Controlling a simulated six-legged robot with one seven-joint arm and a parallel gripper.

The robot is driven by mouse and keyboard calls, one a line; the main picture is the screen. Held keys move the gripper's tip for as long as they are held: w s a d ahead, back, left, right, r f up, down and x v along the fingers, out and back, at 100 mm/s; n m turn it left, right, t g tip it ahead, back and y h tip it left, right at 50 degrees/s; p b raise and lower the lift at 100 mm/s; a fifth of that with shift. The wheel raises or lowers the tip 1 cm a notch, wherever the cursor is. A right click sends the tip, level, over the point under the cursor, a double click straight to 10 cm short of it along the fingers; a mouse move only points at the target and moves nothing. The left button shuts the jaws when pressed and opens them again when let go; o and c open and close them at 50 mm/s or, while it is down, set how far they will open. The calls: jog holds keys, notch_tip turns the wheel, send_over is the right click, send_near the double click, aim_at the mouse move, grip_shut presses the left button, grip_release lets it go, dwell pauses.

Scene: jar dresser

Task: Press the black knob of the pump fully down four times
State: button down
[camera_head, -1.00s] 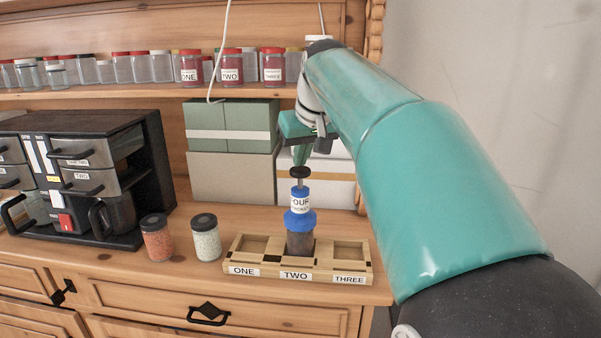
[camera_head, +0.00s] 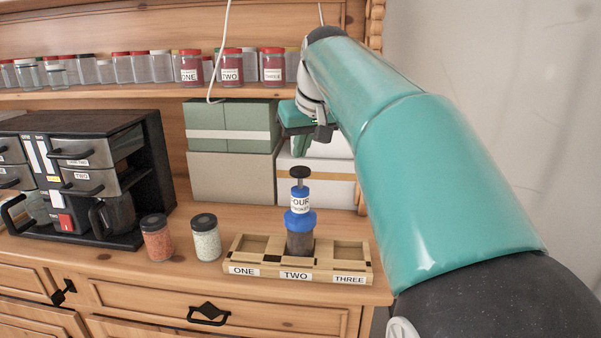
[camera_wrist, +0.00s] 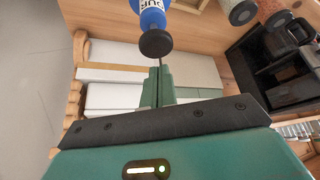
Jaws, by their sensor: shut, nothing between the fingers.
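The pump is blue with a white label and a dark lower body, and it stands upright in the middle slot of the wooden rack (camera_head: 258,273). Its black knob (camera_head: 299,172) is on top, with a bit of stem showing between it and the blue collar (camera_head: 300,221). In the wrist view the black knob (camera_wrist: 156,43) is just beyond the fingertips. My gripper (camera_head: 300,153) is shut and empty, above the knob, with a small gap between them in the head view. The fingers also show in the wrist view (camera_wrist: 159,75).
Two jars with black lids, one orange-filled (camera_head: 157,238) and one pale-filled (camera_head: 206,238), stand left of the rack. A black drawer unit (camera_head: 85,175) is farther left. Stacked boxes (camera_head: 232,178) are behind the pump. Jars line the shelf above.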

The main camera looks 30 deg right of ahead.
aim_at(301, 170)
jog(key=shift+r, duration=2)
